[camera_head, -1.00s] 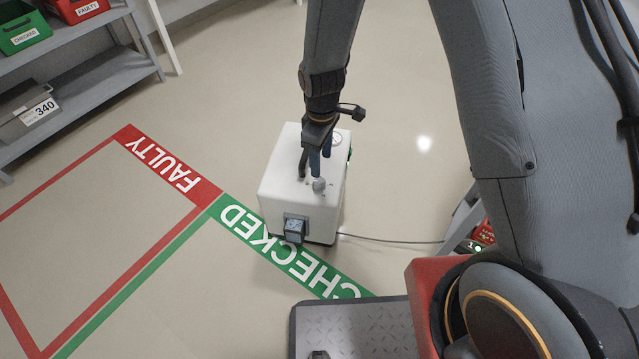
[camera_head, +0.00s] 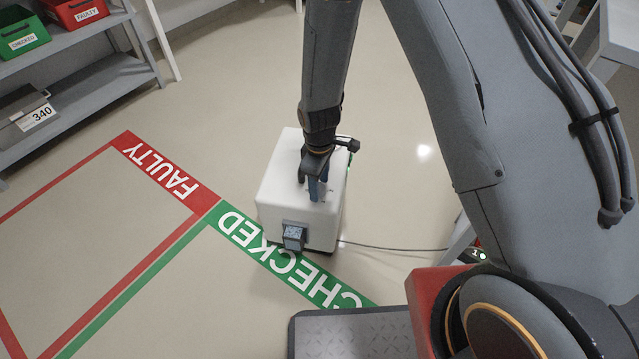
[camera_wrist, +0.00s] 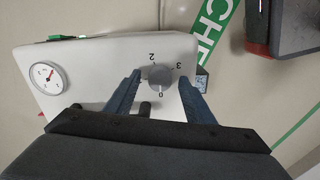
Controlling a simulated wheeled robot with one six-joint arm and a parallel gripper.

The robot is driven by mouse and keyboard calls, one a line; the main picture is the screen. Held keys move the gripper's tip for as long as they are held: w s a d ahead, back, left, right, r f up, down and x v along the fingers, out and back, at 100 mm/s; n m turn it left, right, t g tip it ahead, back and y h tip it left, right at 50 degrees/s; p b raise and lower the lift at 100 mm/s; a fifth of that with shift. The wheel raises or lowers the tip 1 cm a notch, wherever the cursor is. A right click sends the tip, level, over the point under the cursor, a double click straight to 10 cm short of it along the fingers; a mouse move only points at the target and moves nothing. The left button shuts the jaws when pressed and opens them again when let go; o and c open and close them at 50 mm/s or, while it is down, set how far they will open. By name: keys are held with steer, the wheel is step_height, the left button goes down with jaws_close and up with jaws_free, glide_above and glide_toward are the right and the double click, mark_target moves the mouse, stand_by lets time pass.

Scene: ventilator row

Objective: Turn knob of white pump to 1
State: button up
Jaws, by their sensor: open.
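The white pump (camera_head: 279,190) is a box standing on the floor, overlapping the green CHECKED strip. In the wrist view its top (camera_wrist: 95,62) shows a round grey knob (camera_wrist: 160,77) with 0, 2 and 3 printed around it. A 1 is not readable; my left finger covers that side. Which number the knob points to cannot be told. My gripper (camera_head: 314,197) reaches down onto the pump's top, its blue fingers open on either side of the knob, apart from it as far as I can see. In the head view the gripper hides the knob.
A round dial gauge (camera_wrist: 47,77) and a dark peg (camera_wrist: 145,109) are on the pump's top. A grey block (camera_head: 293,236) is on its front. A cable (camera_head: 390,246) runs right across the floor. A grey shelf (camera_head: 95,85) stands at left. The floor left of the pump is clear.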

steer(key=c, duration=1.1)
steer(key=shift+o, duration=0.2)
steer(key=shift+m+p, duration=0.4)
steer(key=m+p, duration=0.2)
steer(key=m, duration=0.1)
steer(key=shift+r, duration=0.1)
steer(key=m+p, duration=0.3)
steer(key=m, duration=0.1)
steer(key=shift+m, duration=0.3)
steer(key=m+p, duration=0.2)
steer(key=m, duration=0.1)
steer(key=shift+m, duration=0.3)
steer(key=shift+m+p, duration=0.7)
steer(key=shift+m, duration=1.2)
